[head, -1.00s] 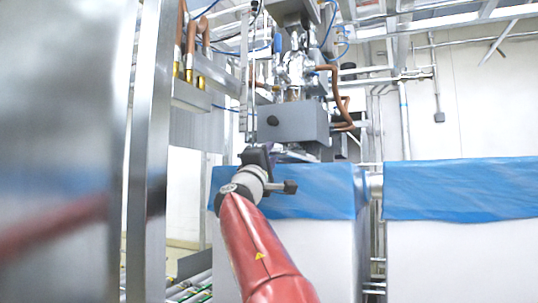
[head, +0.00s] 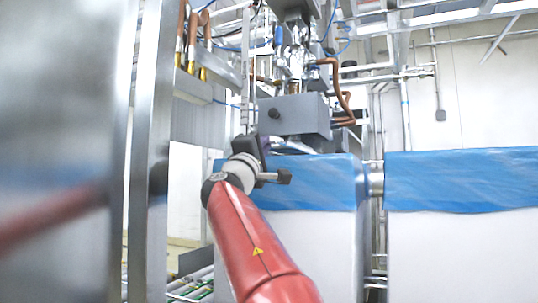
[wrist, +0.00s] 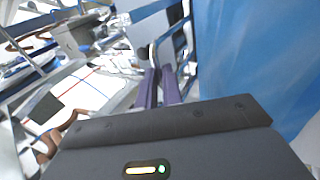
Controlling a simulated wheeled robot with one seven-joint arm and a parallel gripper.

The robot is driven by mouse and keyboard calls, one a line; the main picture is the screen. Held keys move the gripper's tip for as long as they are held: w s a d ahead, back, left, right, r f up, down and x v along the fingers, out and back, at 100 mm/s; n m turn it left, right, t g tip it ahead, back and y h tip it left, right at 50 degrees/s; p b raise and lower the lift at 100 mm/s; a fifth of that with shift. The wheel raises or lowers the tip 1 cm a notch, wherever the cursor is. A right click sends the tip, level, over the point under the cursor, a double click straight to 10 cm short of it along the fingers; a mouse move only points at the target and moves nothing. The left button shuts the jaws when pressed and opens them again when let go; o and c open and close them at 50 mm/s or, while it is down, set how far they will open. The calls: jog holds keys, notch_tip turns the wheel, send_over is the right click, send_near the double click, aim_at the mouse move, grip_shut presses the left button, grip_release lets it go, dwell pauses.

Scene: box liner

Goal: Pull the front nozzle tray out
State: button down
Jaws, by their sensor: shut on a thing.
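My gripper (wrist: 159,72) shows two purple fingers close together in the wrist view, shut on a small part at their tips, which I take to be the front nozzle tray's edge or handle. The held part is mostly hidden by the fingers. In the head view my gripper's dark body is at the left, just below the grey nozzle box (head: 293,115) with its black knob. A thin metallic piece, likely the front nozzle tray (head: 291,148), shows under the box, partly hidden by my gripper.
A blue-lined box (head: 312,183) stands right below the nozzle, and a second one (head: 460,182) is farther right. The blue liner (wrist: 255,60) is close to my gripper's right in the wrist view. A steel post (head: 150,150) stands at the left.

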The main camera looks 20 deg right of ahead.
jog(key=s+a+b, duration=0.3)
jog(key=s+a, duration=0.5)
jog(key=shift+s+a+b, duration=0.35)
jog(key=shift+a, duration=0.05)
jog(key=c, duration=1.6)
grip_release()
jog(key=shift+o, duration=0.2)
jog(key=b+v, duration=0.2)
jog(key=v, duration=0.5)
jog(key=shift+s+a+f+b, duration=0.2)
jog(key=shift+f+b, duration=0.05)
jog(key=shift+b, duration=0.1)
